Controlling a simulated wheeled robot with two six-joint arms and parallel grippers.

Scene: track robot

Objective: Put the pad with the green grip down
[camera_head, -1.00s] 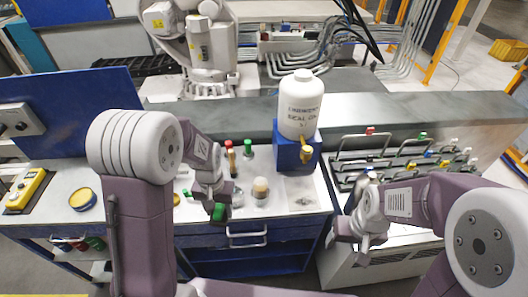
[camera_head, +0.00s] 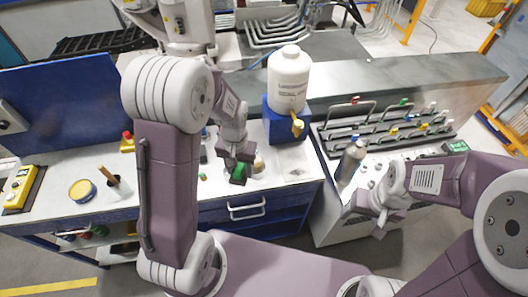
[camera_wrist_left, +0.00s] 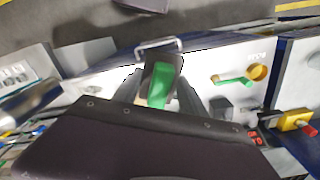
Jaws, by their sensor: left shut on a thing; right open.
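My left gripper (camera_head: 237,158) is over the front part of the white bench (camera_head: 60,215), shut on the pad with the green grip (camera_head: 239,174). In the left wrist view, the green grip (camera_wrist_left: 161,82) sits between the two dark fingers on a dark block. I cannot tell whether the pad touches the bench. My right gripper (camera_head: 378,215) is open and empty, in front of the right-hand cabinet.
A white bottle (camera_head: 289,78) stands on a blue block (camera_head: 284,122) with a yellow tap, just behind the left gripper. A small pale jar (camera_head: 259,163) is close beside the pad.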

